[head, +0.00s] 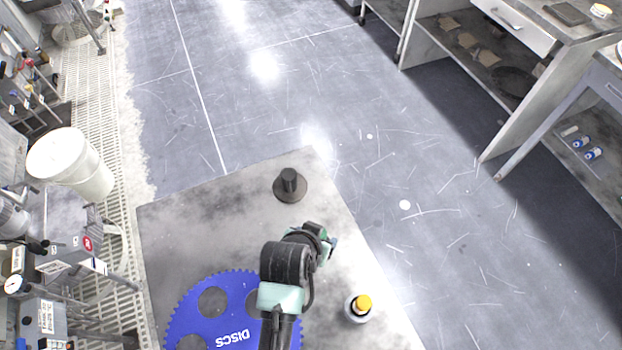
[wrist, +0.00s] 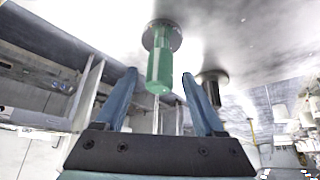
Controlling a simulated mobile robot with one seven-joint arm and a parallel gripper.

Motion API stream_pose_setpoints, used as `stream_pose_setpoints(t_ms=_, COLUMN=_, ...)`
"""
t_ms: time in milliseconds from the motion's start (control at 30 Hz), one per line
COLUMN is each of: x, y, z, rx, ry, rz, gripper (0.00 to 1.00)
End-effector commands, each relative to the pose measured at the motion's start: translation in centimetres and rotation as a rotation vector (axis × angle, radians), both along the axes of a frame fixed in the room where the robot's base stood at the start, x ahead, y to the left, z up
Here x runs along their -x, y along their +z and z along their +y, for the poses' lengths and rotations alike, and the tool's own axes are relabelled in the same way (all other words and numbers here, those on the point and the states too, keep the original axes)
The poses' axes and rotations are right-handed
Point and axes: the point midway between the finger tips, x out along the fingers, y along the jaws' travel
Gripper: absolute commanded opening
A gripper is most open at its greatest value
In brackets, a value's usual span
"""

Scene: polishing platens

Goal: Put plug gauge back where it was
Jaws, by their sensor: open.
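A green cylindrical piece (wrist: 160,65), which looks like the plug gauge, shows in the wrist view on a round grey base (wrist: 162,35); that view is upside down, with the platen table at the top. A thin pale rod shows in line with its free end. My gripper (wrist: 163,80) is open, its two blue fingers either side of the green piece in the picture; I see no contact. In the head view my gripper (head: 328,246) is over the table, and my arm may hide the green piece there. A dark peg on a round base (head: 290,184) stands farther back.
The grey table (head: 220,225) also bears a blue toothed disc (head: 195,325) at the left and a yellow-capped bottle (head: 360,306) near the right edge. A white bucket (head: 75,160) stands left. The table's back left is clear. Shelving (head: 520,80) is across the floor.

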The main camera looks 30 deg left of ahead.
Motion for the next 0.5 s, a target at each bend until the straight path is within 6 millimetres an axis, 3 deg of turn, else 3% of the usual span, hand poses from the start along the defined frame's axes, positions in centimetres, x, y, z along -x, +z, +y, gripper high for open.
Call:
stream_pose_setpoints(t_ms=300, x=2.8, y=4.7, z=-0.3, rx=0.000, ry=0.001, rz=-0.002, gripper=0.71)
stream_pose_setpoints(t_ms=500, x=3.5, y=5.8, z=-0.4, rx=0.001, ry=0.000, rz=0.001, gripper=0.71)
